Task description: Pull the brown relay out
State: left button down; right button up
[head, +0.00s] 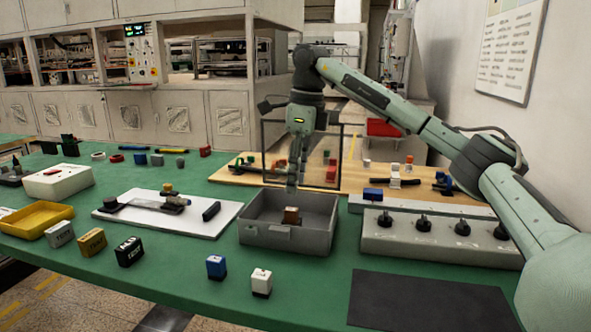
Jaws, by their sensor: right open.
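The brown relay (291,216) is a small block, brown with a lighter top, standing upright within the outline of the grey open bin (285,240) in the middle of the table. What it is seated in cannot be made out. My right gripper (293,186) points down just above the relay, its fingers thin and dark at this size. It is open, and the relay does not look held; the exact gap between fingers and relay cannot be told. My left gripper is not in view.
A dark-framed clear panel (333,150) stands behind the gripper. A white board (150,220) with parts lies left of the bin, a pale box with black knobs (385,240) right. Blue (216,267) and white (261,283) blocks stand in front. A dark mat (430,302) is bare.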

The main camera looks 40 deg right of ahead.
aim_at(292, 209)
jog(key=f, duration=0.7)
jog(key=shift+w+a+f, duration=0.2)
jog(key=shift+a+f, duration=0.05)
jog(key=shift+a, duration=0.1)
grip_shut()
